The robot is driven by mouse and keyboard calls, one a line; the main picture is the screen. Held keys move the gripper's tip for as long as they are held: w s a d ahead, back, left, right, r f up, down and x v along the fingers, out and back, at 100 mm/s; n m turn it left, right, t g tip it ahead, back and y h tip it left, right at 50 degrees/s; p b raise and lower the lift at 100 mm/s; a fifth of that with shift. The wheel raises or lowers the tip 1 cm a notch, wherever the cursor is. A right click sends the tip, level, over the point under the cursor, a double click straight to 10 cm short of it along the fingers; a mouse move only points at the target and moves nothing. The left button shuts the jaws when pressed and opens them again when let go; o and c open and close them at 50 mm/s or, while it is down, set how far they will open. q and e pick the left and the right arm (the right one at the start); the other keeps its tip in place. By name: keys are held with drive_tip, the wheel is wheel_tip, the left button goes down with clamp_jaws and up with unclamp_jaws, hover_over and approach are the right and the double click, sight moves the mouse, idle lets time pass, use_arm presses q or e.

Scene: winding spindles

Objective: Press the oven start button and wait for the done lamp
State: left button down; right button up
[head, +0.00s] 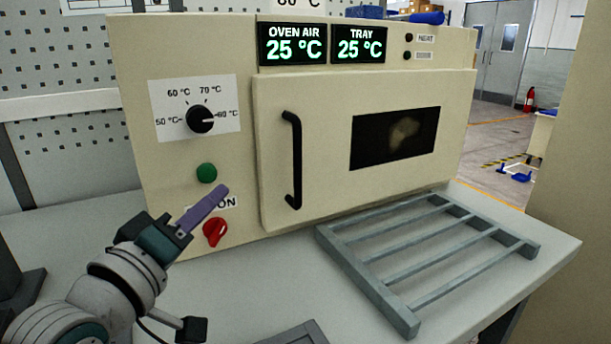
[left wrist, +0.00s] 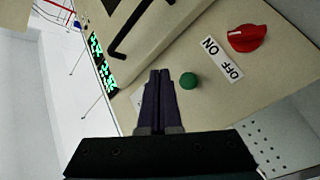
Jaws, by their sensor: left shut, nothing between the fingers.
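The cream oven (head: 350,200) stands on the bench with its door shut. The green start button (head: 206,172) is on its left panel and also shows in the left wrist view (left wrist: 188,80). My left gripper (head: 222,191) is shut and empty, its purple fingers pointing up at the panel just below and right of the button. In the left wrist view the fingertips (left wrist: 158,73) appear beside the button; contact cannot be told. Two small lamps at top right are dark: the upper lamp (head: 408,38) and the lower lamp (head: 407,55), their labels too blurred to read surely. My right gripper is not in view.
A red ON/OFF switch (head: 215,233) sits below the button, a black temperature dial (head: 200,119) above it. The oven air display (head: 292,44) and tray display (head: 358,44) read 25 °C. A black door handle (head: 292,160) sticks out. A grey rack (head: 410,260) lies in front.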

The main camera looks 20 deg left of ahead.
sight(216, 171)
use_arm(q)
drive_tip(key=shift+w+a+b, duration=1)
drive_tip(key=shift+w+a, duration=0.65)
drive_tip(key=shift+a, duration=0.3)
idle(0.3)
drive_tip(key=shift+w, duration=0.1)
drive_tip(key=shift+w+a, duration=0.2)
drive_tip(key=shift+a, duration=0.1)
drive_tip(key=shift+w+a+b, duration=0.3)
drive_tip(key=shift+a+b, duration=0.05)
drive_tip(key=shift+b, duration=0.15)
idle(0.9)
idle(0.4)
drive_tip(key=shift+s+d+p, duration=0.6)
drive_tip(key=shift+d+p, duration=0.05)
drive_tip(key=shift+p, duration=0.05)
